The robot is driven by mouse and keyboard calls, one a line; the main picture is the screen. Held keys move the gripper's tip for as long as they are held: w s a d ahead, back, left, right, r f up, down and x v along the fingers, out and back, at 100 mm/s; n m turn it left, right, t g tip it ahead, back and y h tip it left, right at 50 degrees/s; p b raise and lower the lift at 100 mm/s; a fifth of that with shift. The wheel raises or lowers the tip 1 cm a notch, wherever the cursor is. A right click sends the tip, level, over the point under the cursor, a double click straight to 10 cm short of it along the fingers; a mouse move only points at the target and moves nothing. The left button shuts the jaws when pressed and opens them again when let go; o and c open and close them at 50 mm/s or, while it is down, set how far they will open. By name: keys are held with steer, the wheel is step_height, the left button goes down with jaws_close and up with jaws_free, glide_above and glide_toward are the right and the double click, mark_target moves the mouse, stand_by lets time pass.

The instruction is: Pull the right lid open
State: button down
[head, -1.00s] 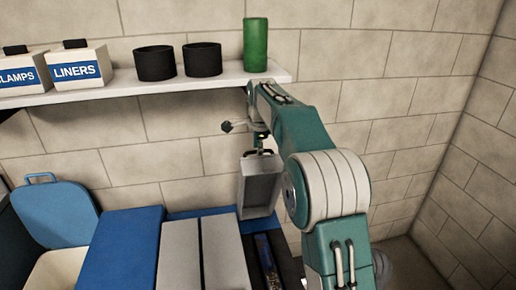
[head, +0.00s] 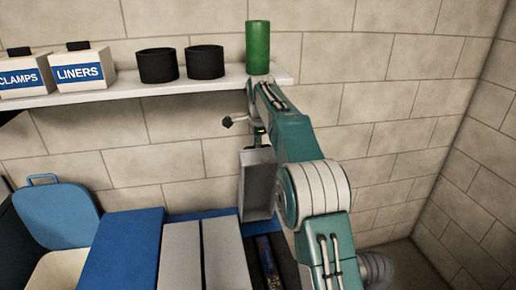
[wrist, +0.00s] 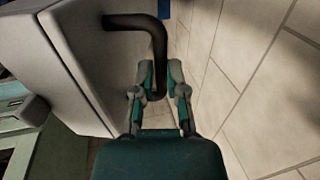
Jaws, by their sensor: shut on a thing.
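The right lid (head: 257,187) is a grey panel raised almost upright at the back of an open dark compartment, left of my arm in the head view. In the wrist view it shows as a pale slab (wrist: 65,65) with a bent black handle (wrist: 135,21). My gripper (wrist: 157,92) is shut on this handle, with a finger on each side of it. In the head view the gripper (head: 255,140) is small and partly hidden by my arm.
Flat grey panels (head: 222,255) and a blue panel (head: 120,250) lie to the left. A blue bin lid (head: 55,215) stands open at far left. The dark compartment (head: 268,262) holds something blue. A shelf (head: 130,92) carries boxes, black cups and a green cylinder (head: 258,48) close above my arm.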

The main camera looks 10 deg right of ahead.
steer(key=shift+w+d, duration=0.15)
steer(key=shift+w, duration=0.2)
steer(key=c, duration=0.7)
jaws_free()
steer(key=shift+d, duration=0.1)
steer(key=v, duration=0.7)
steer(key=shift+r, duration=0.2)
